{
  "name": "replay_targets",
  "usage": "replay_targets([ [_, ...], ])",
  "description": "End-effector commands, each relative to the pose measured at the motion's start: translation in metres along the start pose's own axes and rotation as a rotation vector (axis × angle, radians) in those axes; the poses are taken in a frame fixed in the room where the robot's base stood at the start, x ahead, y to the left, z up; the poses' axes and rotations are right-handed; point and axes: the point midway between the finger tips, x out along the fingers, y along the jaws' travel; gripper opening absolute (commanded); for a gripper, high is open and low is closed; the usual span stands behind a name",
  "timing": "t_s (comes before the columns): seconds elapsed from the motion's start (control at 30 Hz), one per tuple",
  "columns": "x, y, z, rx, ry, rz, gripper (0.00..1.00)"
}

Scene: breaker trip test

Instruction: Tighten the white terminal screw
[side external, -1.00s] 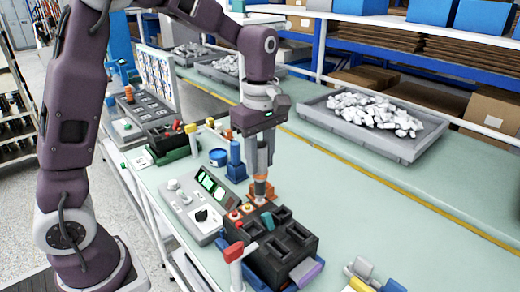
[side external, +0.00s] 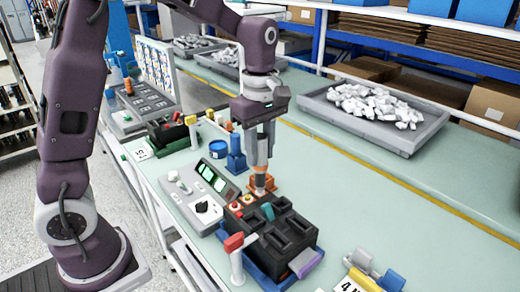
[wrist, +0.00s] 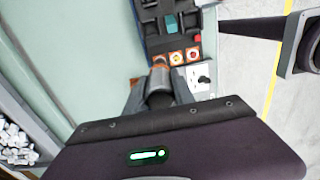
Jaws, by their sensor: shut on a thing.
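My gripper (side external: 260,162) is shut on a dark, upright driver with an orange band (side external: 261,171). The driver stands over the far end of a row of orange terminals on the black breaker fixture (side external: 306,240). In the wrist view the driver (wrist: 160,86) sits between my two grey fingers and covers most of the terminal at the row's left end. The red screw (wrist: 193,54) and yellow screw (wrist: 176,58) show beside it. The white terminal screw is not visible, and the tip's contact with it cannot be made out.
A grey meter box with green displays (side external: 211,180) stands left of the fixture. A red-handled clamp (side external: 234,243) rises at its front. A blue stand (side external: 236,155) is close behind my gripper.

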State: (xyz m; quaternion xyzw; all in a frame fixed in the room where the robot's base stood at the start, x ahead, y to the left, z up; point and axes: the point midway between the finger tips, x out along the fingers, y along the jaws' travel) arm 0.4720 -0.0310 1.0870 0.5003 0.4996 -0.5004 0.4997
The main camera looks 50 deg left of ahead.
Motion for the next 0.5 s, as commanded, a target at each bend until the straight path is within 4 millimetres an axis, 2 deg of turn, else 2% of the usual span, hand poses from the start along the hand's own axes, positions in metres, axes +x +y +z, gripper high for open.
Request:
replay_targets([
  [0.5, 0.0056, 0.0002, 0.0001, 0.000, 0.000, 0.001, 0.00],
])
